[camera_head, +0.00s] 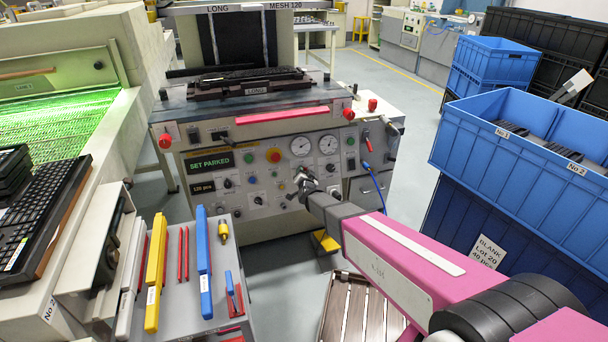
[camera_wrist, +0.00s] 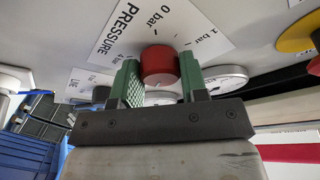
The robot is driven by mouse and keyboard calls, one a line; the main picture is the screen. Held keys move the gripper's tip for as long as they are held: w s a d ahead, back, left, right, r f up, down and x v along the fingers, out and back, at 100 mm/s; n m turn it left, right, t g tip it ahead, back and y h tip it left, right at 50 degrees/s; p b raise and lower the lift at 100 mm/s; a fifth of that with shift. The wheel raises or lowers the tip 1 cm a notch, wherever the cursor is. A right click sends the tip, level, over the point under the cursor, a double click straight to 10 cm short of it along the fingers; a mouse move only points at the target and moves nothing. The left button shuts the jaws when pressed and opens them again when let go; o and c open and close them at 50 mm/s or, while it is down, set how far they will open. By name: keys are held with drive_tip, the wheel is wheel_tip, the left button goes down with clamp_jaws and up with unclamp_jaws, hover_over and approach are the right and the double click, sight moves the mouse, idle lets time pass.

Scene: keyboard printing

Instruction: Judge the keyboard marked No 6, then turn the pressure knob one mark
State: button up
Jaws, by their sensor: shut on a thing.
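In the wrist view the red pressure knob (camera_wrist: 160,66) stands between the green finger pads of my gripper (camera_wrist: 158,84), which is shut on it. A white plate (camera_wrist: 150,28) behind the knob reads PRESSURE, with 0 bar, 1 bar and another bar mark. I cannot tell where the knob points. In the head view my gripper (camera_head: 306,187) reaches the lower front of the printing machine (camera_head: 250,175) and hides the knob. No label reading No 6 is legible. A black keyboard (camera_head: 45,215) lies at the far left, and another dark keyboard-like piece (camera_head: 250,77) lies on the machine's top.
A grey tool tray (camera_head: 180,310) is at front left. Blue crates (camera_head: 520,190) stand at right, with labels, one reading No 2.

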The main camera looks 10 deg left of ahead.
drive_tip(key=o, duration=0.9)
drive_tip(key=shift+s, duration=0.1)
drive_tip(key=v, duration=1)
drive_tip(key=shift+s+d, duration=0.15)
drive_tip(key=shift+s, duration=0.15)
